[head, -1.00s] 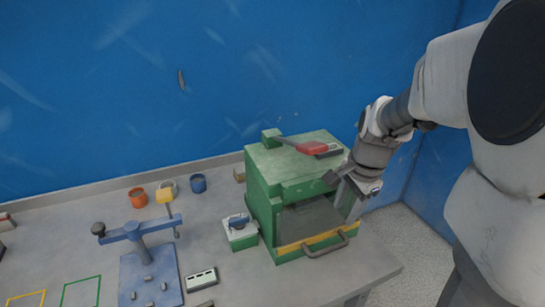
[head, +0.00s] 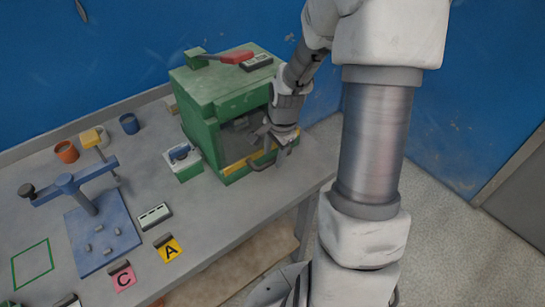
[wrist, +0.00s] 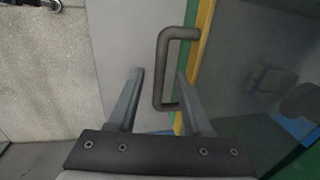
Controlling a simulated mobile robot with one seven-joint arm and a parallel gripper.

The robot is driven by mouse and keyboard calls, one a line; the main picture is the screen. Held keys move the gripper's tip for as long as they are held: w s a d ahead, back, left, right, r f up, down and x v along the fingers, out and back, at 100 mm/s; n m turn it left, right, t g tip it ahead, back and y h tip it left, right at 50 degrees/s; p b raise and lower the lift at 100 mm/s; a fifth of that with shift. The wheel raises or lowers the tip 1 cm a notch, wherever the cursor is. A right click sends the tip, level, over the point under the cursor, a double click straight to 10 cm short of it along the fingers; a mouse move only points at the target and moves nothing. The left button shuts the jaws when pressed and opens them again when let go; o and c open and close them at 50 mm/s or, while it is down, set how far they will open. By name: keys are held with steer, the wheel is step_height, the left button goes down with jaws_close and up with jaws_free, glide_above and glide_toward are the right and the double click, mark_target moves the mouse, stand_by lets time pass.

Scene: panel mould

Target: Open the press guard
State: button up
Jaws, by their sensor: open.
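The green press (head: 205,95) stands on the bench. Its guard (head: 240,135) is a grey see-through panel at the front with a yellow strip (wrist: 202,45) along its lower edge. The guard is down, covering the opening. A dark bar handle (wrist: 162,68) stands out from the strip; in the head view my gripper partly hides it. My gripper (head: 275,142) is at the front right of the press, by the handle. In the wrist view the open fingers (wrist: 158,78) appear on either side of the handle's bar, with no visible grip on it. I cannot tell the depth between them.
A red lever (head: 237,57) lies on top of the press. A small switch box (head: 183,162) stands left of it. A blue fixture (head: 100,235), cups (head: 67,151) and lettered cards (head: 169,248) occupy the left bench. The bench front (head: 245,205) is clear.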

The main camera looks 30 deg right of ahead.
steer(key=shift+w+f, duration=0.2)
steer(key=shift+f, duration=0.6)
steer(key=shift+c, duration=0.2)
jaws_close()
stand_by(0.8)
